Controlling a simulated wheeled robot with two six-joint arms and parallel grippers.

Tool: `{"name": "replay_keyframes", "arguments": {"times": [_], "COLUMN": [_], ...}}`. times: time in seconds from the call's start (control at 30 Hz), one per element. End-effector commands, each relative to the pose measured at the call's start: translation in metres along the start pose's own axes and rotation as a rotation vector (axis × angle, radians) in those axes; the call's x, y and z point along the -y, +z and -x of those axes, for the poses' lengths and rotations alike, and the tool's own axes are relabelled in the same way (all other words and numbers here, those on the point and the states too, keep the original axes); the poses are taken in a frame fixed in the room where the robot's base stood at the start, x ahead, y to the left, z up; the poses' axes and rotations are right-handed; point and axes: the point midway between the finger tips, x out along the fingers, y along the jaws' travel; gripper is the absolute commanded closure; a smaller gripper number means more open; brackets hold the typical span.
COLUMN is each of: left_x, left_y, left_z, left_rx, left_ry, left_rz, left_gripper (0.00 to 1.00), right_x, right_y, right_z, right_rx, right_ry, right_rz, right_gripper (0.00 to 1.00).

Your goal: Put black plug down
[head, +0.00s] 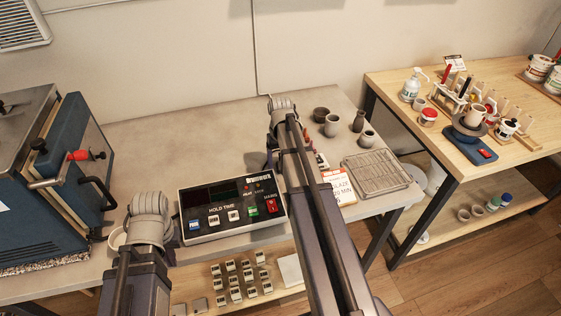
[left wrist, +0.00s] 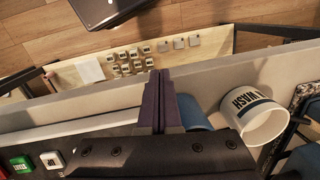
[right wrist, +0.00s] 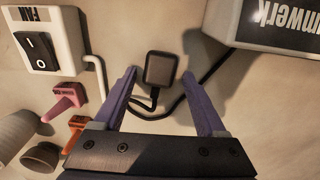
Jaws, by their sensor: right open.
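The black plug (right wrist: 162,68), a dark square block with a black cable, shows in the right wrist view on the pale tabletop. My right gripper (right wrist: 159,76) is open, with one finger on each side of the plug and a gap to both. In the head view the plug is hidden, and my right arm (head: 300,170) reaches over the table toward the wall. My left gripper (left wrist: 161,82) has its fingers together with nothing seen between them. In the head view my left wrist (head: 150,215) is at the table's front edge, left of the control box.
A control box (head: 232,203) stands between my arms. A white switch box (right wrist: 40,42) and pink clip (right wrist: 66,100) lie left of the plug. A white mug (left wrist: 258,113) is close to my left gripper. A wire rack (head: 376,173) and grey pots (head: 332,125) stand right of my right arm.

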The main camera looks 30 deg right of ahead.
Motion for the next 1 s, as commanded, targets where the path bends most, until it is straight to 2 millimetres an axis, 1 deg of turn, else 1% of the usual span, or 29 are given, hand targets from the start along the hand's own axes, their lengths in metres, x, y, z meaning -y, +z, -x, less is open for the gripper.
{"name": "replay_keyframes", "arguments": {"times": [0.17, 0.27, 0.8, 0.9, 1.0], "left_x": [0.001, 0.002, 0.010, 0.011, 0.012], "left_y": [0.001, 0.001, 0.006, 0.007, 0.007], "left_z": [0.013, 0.023, 0.103, 0.117, 0.126], "left_rx": [0.000, 0.000, 0.000, 0.000, 0.000], "left_ry": [0.000, 0.000, 0.000, 0.000, 0.000], "left_rz": [0.000, 0.000, -0.001, -0.001, -0.002], "left_gripper": [1.00, 1.00, 1.00, 1.00, 1.00], "right_x": [0.000, 0.000, 0.000, 0.000, 0.000], "right_y": [0.000, 0.000, 0.000, 0.000, 0.000], "right_z": [0.013, 0.023, 0.104, 0.117, 0.127], "right_rx": [0.000, 0.000, 0.000, 0.000, 0.000], "right_ry": [0.000, 0.000, 0.000, 0.000, 0.000], "right_rz": [0.000, 0.000, 0.000, 0.000, 0.000], "right_gripper": [0.26, 0.26, 0.26, 0.26, 0.26]}}
